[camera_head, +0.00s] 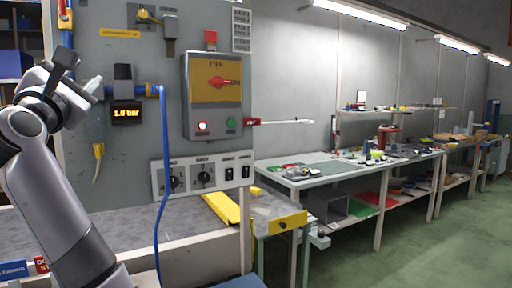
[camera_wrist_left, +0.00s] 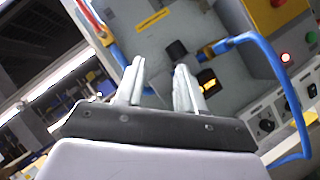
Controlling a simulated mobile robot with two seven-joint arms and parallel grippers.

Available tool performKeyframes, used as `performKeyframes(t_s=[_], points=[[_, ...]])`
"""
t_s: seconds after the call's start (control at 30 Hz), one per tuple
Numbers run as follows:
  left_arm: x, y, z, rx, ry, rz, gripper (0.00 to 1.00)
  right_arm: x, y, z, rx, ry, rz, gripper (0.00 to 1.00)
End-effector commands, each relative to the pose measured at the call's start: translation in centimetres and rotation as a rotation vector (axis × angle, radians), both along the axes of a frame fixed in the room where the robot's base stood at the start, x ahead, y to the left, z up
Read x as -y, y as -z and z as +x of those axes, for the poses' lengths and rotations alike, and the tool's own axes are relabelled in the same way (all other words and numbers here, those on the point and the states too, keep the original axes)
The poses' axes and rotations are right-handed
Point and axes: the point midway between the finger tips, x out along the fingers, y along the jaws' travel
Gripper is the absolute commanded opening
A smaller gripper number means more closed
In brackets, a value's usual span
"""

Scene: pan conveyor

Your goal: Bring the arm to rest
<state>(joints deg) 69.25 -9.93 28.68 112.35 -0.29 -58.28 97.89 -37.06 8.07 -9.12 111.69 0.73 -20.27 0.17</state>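My left arm comes in from the left in the head view, bent upward. Its gripper (camera_head: 82,74) is raised in front of the left part of a grey control panel (camera_head: 130,190). In the left wrist view the two pale fingers of the left gripper (camera_wrist_left: 160,78) stand apart with nothing between them. The panel fittings show beyond the fingers, and I see no contact with them. My right gripper is not in view.
The panel carries a pressure display (camera_head: 126,113) reading 1.0 bar, a blue hose (camera_head: 161,180), a switch box (camera_head: 214,95) marked OFF with a lit red lamp, and knobs (camera_head: 203,175). A workbench (camera_head: 290,183) stands to the right. Open green floor (camera_head: 440,245) lies at right.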

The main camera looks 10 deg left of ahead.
Motion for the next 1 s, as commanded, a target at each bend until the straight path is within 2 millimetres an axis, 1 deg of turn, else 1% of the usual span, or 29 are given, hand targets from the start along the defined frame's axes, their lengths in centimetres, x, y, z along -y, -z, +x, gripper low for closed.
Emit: performKeyframes(t_s=[0.03, 0.07, 0.1, 0.17, 0.2, 0.27, 0.3, 0.33, 0.37, 0.4, 0.47, 0.5, 0.57, 0.6, 0.63, 0.67, 0.7, 0.77, 0.8, 0.87, 0.9, 0.97, 1.0], points=[[0.5, 2.8, 1.0, -0.083, -0.026, 0.074, 0.38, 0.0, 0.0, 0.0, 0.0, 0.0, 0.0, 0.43], [0.7, 4.2, 1.4, -0.13, -0.039, 0.119, 0.38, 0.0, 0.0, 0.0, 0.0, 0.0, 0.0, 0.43], [1.1, 6.1, 1.9, -0.189, -0.053, 0.18, 0.38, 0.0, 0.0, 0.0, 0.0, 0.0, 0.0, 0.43], [1.8, 9.0, 2.5, -0.277, -0.069, 0.272, 0.38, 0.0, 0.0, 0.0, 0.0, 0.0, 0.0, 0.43], [2.3, 11.0, 2.8, -0.335, -0.078, 0.336, 0.38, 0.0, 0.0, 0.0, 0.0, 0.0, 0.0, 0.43], [2.9, 14.0, 3.2, -0.42, -0.085, 0.432, 0.38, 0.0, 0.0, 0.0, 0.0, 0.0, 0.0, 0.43], [3.4, 16.0, 3.3, -0.477, -0.086, 0.496, 0.38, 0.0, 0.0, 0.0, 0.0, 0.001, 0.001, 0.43], [3.8, 17.5, 3.4, -0.518, -0.084, 0.545, 0.38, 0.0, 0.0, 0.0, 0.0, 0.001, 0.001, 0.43], [4.1, 19.0, 3.4, -0.559, -0.083, 0.594, 0.38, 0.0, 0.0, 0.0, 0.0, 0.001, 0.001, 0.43], [4.6, 21.0, 3.3, -0.612, -0.077, 0.663, 0.38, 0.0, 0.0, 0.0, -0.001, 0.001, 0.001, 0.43], [5.3, 24.1, 3.0, -0.691, -0.063, 0.762, 0.38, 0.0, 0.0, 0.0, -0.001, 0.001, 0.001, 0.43], [5.9, 26.1, 2.7, -0.74, -0.05, 0.831, 0.38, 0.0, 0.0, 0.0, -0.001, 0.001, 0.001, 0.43], [6.6, 29.1, 2.1, -0.813, -0.025, 0.934, 0.38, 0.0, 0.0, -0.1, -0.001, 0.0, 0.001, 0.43], [7.1, 31.1, 1.6, -0.858, -0.005, 1.003, 0.38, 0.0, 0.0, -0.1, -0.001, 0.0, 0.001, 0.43], [7.5, 32.6, 1.1, -0.892, 0.014, 1.055, 0.38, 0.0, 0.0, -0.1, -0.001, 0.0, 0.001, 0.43], [7.9, 34.1, 0.6, -0.923, 0.033, 1.107, 0.38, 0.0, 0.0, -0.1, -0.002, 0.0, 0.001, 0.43], [8.4, 36.0, -0.1, -0.964, 0.061, 1.176, 0.38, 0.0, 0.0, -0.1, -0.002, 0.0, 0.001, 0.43], [9.2, 38.8, -1.4, -1.02, 0.11, 1.281, 0.38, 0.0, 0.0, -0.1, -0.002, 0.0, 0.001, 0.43], [9.7, 40.7, -2.4, -1.055, 0.146, 1.351, 0.38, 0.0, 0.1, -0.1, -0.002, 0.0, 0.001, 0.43], [10.5, 43.4, -4.0, -1.102, 0.206, 1.455, 0.38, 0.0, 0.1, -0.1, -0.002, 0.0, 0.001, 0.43], [11.0, 45.1, -5.2, -1.129, 0.25, 1.523, 0.38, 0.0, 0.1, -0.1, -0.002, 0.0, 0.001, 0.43], [11.8, 47.6, -7.1, -1.164, 0.324, 1.625, 0.38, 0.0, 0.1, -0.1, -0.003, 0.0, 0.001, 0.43], [12.3, 49.2, -8.5, -1.182, 0.377, 1.693, 0.38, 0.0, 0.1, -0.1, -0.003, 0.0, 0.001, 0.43]])
